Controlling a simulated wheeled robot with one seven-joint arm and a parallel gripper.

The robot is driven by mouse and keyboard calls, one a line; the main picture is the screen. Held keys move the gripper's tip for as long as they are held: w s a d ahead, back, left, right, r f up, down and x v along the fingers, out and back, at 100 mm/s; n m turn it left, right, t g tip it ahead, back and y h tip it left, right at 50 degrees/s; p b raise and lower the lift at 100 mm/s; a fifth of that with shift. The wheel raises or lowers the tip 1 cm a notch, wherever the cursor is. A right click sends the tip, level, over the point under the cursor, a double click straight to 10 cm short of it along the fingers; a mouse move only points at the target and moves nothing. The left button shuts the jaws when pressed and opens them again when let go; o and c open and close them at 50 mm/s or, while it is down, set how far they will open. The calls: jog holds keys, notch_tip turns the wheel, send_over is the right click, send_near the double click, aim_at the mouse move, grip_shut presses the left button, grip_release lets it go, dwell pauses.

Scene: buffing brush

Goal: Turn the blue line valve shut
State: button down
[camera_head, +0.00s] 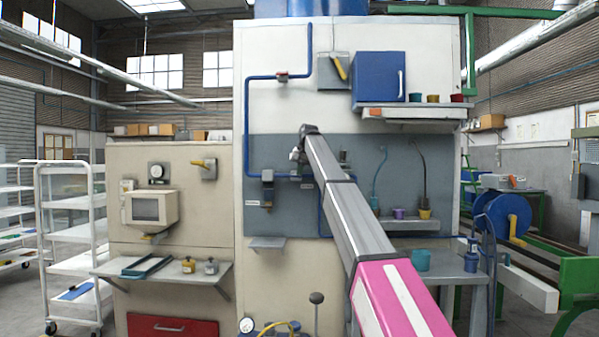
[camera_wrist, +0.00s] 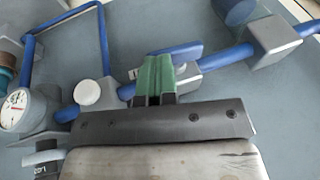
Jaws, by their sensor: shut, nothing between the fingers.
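The blue line (camera_wrist: 235,55) crosses the wrist view diagonally, from lower left to upper right. A blue lever handle (camera_wrist: 184,49) sits at a grey valve block (camera_wrist: 187,78) on this line and lies roughly along the pipe. My gripper (camera_wrist: 157,72) is shut and empty; its green fingers are right beside the lever and overlap the pipe in the picture. I cannot tell whether they touch the lever. In the head view the blue line (camera_head: 247,120) runs down the panel, and my arm hides most of the gripper and the valve.
A round gauge (camera_wrist: 18,108) and a white round knob (camera_wrist: 87,92) are left of the fingers. Another grey block (camera_wrist: 272,40) is on the pipe to the right. In the head view a small grey shelf (camera_head: 267,243) juts out below the panel.

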jog(key=y, duration=0.1)
jog(key=f+y, duration=0.1)
jog(key=y, duration=0.1)
jog(key=d+y, duration=0.1)
jog(key=shift+f+m+y, duration=0.25)
jog(key=shift+m+y, duration=0.05)
jog(key=shift+m, duration=0.1)
jog(key=shift+f, duration=0.1)
dwell(0.8)
jog(key=shift+a+r, duration=0.55)
jog(key=shift+a, duration=0.05)
